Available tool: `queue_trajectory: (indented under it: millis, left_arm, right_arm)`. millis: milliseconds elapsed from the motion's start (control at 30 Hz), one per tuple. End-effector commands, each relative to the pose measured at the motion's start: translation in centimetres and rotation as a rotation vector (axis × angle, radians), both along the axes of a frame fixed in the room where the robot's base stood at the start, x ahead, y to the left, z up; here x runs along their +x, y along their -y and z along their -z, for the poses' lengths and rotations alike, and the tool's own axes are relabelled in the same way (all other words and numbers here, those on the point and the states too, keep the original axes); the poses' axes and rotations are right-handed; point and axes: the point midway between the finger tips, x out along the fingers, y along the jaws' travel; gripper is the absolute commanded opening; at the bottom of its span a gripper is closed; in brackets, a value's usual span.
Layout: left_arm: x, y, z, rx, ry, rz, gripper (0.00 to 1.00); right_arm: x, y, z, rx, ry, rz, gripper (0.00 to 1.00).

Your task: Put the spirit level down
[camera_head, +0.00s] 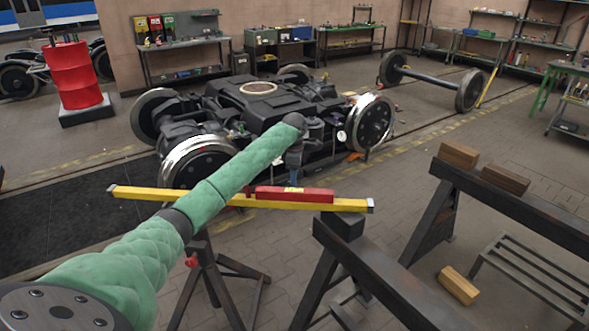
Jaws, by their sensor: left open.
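The red spirit level (315,196) lies flat along the top of a long yellow bar (160,195), towards its right half. A small yellow-green vial shows at its middle. My left gripper (294,179) comes down from the end of my green-sleeved arm and points at the middle of the level. It is open, with its fingertips at or just above the level's top. Whether they touch it, I cannot tell. My arm hides part of the yellow bar. My right gripper is not in view.
A dark stand (207,262) and a dark trestle (345,226) are under the yellow bar. A bogie (250,100) with bright wheels stands close behind. Wooden blocks (459,154) lie on the right trestle beam, and another lies on the floor. A red drum (75,77) stands at the left.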

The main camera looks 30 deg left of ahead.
Motion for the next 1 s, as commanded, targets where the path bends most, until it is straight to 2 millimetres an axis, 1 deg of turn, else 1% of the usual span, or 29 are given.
queue_trajectory:
  millis: [100,200,400,1000]
  left_arm:
    - [0.0,0.1,-1.8,0.000,0.001,0.001,0.54]
    - [0.0,0.0,-3.2,0.000,0.001,0.000,0.54]
    - [0.0,0.1,-4.5,0.000,-0.001,0.000,0.54]
    - [0.0,0.0,-4.7,0.000,-0.001,0.000,0.54]
  right_arm:
    - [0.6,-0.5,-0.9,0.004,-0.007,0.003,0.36]
    - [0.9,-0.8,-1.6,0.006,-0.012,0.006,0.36]
    - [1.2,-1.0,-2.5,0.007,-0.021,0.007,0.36]
    - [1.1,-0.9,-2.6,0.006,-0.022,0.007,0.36]
